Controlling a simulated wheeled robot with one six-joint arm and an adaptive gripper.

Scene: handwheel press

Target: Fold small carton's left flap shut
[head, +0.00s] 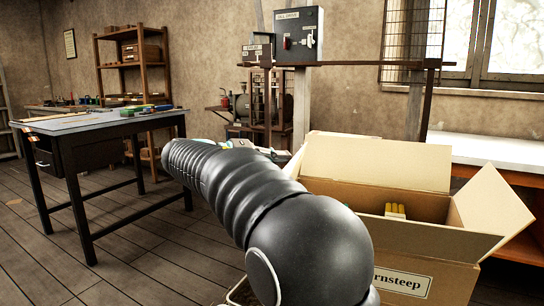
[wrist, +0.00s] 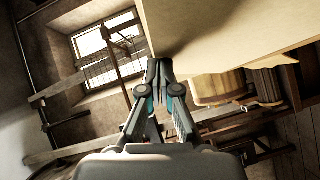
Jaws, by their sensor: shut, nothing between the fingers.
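The carton (head: 345,289) stands at the lower right of the head view, with part of a label reading "rnsteep" on its front. Its back flap (head: 375,163) stands up, its right flap (head: 490,208) leans outward, and its front flap (head: 430,237) is folded out. My arm covers the carton's left side, so I cannot make out the left flap there. In the wrist view my gripper (wrist: 158,72) is shut and empty. A broad tan cardboard panel (wrist: 225,25) lies right beside the fingertips. I cannot tell which panel it is or whether they touch.
Yellow-topped items (head: 395,211) show inside the carton. A dark-legged worktable (head: 90,122) with tools stands left, on open plank floor. Behind the carton is a frame with a grey control box (head: 299,36). A white-topped bench (head: 490,150) is at the right, below the window.

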